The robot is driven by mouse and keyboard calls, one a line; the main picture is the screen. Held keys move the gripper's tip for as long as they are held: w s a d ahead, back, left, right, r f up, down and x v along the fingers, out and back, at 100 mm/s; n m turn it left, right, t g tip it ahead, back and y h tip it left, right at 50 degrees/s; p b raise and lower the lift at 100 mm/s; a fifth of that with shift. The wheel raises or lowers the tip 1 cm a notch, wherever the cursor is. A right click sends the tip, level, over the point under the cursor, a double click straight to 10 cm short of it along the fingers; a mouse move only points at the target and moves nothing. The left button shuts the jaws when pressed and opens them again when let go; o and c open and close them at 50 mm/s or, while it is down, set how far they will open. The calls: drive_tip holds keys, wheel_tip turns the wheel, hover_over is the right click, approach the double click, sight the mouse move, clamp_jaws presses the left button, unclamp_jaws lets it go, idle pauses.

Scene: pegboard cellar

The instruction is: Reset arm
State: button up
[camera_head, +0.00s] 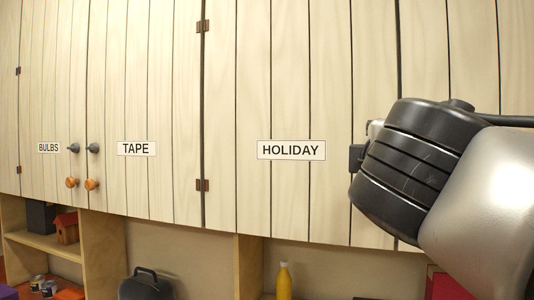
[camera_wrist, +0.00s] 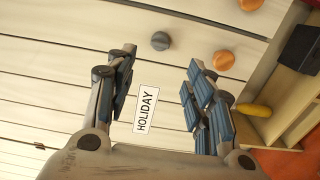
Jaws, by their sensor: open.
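My gripper (camera_wrist: 161,60) shows in the wrist view with its two blue-padded fingers spread apart and nothing between them. The cabinet front with the HOLIDAY label (camera_wrist: 146,110) lies beyond the fingers, turned sideways in that view. In the head view my arm reaches in from the right, in front of the pale cabinet doors. My fingers are not visible there. The HOLIDAY label (camera_head: 291,150) is left of my arm in the head view.
Closed cabinet doors carry BULBS (camera_head: 48,147) and TAPE (camera_head: 136,148) labels, with dark knobs (camera_head: 93,148) and orange knobs (camera_head: 91,184). Below are open shelves with a red birdhouse (camera_head: 66,228), a black case (camera_head: 146,285) and a yellow bottle (camera_head: 284,281).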

drive_tip(key=shift+f, duration=0.1)
wheel_tip(320, 180, down, 16)
drive_tip(key=s+d+m+g+y+b, duration=0.1)
drive_tip(key=s+m+g+b, duration=0.1)
drive_tip(key=s+m+g, duration=0.15)
drive_tip(key=s+a+f+m+g+y+b, duration=0.1)
drive_tip(key=s+f, duration=0.4)
drive_tip(key=f, duration=0.6)
drive_tip(key=s+a+f+m+g+y+b, duration=0.2)
drive_tip(key=s+a+f+m+g+y, duration=0.1)
drive_tip(key=f, duration=0.8)
drive_tip(key=s+a+f+m+g+y+b, duration=0.1)
drive_tip(key=s+a+f+m+g+y, duration=0.1)
drive_tip(key=s+f, duration=0.6)
wheel_tip(320, 180, down, 4)
drive_tip(key=a+m+g, duration=0.1)
drive_tip(key=m+g, duration=0.1)
drive_tip(key=m, duration=0.1)
drive_tip(key=shift+s+a+r+m, duration=0.25)
drive_tip(key=shift+s+a+m, duration=0.05)
drive_tip(key=shift+m, duration=0.05)
drive_tip(key=shift+o, duration=0.6)
drive_tip(key=shift+g, duration=0.25)
